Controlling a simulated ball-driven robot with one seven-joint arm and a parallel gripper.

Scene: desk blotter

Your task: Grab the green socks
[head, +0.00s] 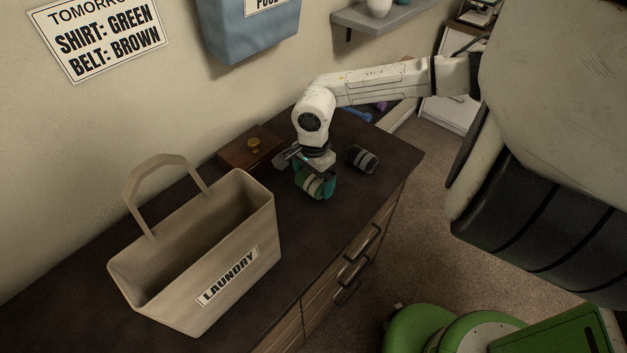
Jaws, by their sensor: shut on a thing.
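The green socks (312,184) are a rolled bundle with a pale band, on or just above the dark dresser top; I cannot tell whether they touch it. My gripper (318,172) is over them, pointing down, and is shut on them. The gripper and wrist hide the upper part of the bundle. A dark grey rolled bundle with pale stripes (362,158) lies just right of the gripper, apart from the green one.
A beige laundry bin (235,272) with a raised handle stands at the left on the dresser (330,235). A small wooden box (250,148) with a brass knob sits behind the gripper by the wall. A blue wall pouch (245,30) and grey shelf (385,18) are above. Bare dresser top lies in front.

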